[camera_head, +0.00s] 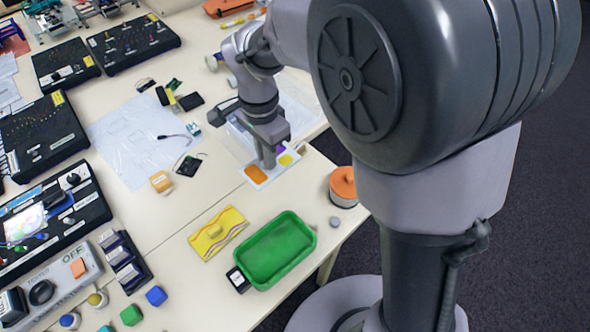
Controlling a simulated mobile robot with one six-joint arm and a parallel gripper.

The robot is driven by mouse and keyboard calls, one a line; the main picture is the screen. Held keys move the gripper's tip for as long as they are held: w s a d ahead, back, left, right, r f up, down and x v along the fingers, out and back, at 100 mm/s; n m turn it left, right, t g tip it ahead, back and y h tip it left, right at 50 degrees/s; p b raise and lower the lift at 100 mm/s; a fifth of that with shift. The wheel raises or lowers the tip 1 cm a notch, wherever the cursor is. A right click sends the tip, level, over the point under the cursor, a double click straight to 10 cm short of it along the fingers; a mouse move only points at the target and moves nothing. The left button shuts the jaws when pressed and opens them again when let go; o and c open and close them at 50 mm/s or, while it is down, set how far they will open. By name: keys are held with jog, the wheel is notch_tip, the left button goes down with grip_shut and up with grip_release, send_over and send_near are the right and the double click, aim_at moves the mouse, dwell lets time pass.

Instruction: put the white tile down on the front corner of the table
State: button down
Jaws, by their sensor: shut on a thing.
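The white tile (274,173) is a flat white piece with orange, yellow and purple patches on its face. It is at the middle right of the table, near the table's right edge. My gripper (268,163) points down at the tile's middle and is shut on it, covering part of it. I cannot tell whether the tile touches the table. The table (193,277) is cream-coloured, and its front corner area lies low in the picture, partly behind my arm.
A green tray (256,271) stands toward the front, with a yellow patterned cloth or packet (204,243) to its left. An orange-topped round tin (343,185) stands at the right edge, near a small grey lump (335,222). An orange block (161,182) lies left. Black electronic boxes (43,130) fill the left side.

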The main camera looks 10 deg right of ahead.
notch_tip(320, 180, down, 10)
jog(key=b, duration=0.4)
jog(key=shift+s+b, duration=0.1)
jog(key=shift+b, duration=0.2)
jog(key=shift+r, duration=0.2)
jog(key=shift+f, duration=0.1)
jog(key=c, duration=1.8)
grip_release()
jog(key=shift+f, duration=0.1)
jog(key=shift+c, duration=0.2)
jog(key=o, duration=0.4)
jog(key=shift+o, duration=0.2)
